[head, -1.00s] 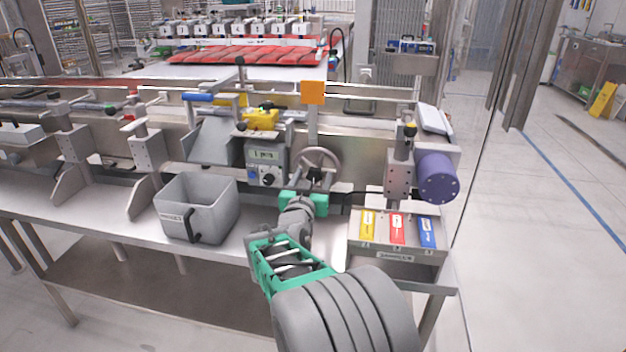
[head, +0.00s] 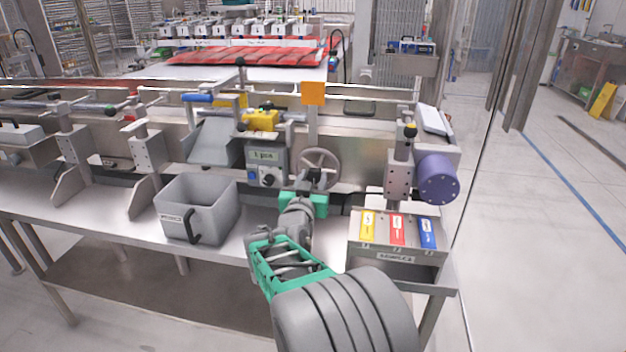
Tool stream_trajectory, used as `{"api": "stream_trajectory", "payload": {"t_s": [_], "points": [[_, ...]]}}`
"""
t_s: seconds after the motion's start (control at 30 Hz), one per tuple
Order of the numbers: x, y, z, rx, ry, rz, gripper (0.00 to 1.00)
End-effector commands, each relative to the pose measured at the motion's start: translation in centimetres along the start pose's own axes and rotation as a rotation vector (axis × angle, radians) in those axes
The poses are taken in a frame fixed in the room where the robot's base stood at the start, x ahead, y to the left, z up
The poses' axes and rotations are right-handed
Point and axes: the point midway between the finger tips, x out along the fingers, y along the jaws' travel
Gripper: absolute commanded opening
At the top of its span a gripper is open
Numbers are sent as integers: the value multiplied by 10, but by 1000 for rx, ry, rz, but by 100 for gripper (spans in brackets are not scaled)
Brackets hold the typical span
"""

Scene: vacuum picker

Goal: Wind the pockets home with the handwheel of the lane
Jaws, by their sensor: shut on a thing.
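The handwheel (head: 336,158) is a grey spoked wheel on the front of the machine, right of the small control box (head: 264,166) with a display. My gripper (head: 312,181) reaches it from below and is shut at its lower rim, on what looks like the wheel's grip. The grip itself is mostly hidden behind the jaws and the green gripper body. The lane's pockets cannot be made out clearly. A yellow part (head: 261,120) sits on the rail above the control box.
A grey bin (head: 222,206) with a dark handle stands on the bench left of my arm. A box with yellow, red and blue cards (head: 396,258) stands right. A purple cylinder (head: 438,179) juts out above it. An orange plate (head: 313,92) rises behind the wheel.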

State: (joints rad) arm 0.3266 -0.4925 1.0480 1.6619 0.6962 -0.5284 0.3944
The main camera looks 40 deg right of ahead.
Motion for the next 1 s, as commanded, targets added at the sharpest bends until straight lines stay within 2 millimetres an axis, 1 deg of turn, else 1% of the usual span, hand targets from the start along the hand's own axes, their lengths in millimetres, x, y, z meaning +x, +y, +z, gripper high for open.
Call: {"api": "stream_trajectory", "payload": {"t_s": [0.17, 0.37, 0.57, 1.0], "points": [[0, 0, 0, -28, -1, 1, 0], [0, 0, 1, -119, -4, 1, 0], [0, -1, 1, -274, -6, 1, 0], [0, -3, 1, -693, -8, -2, 0]]}}
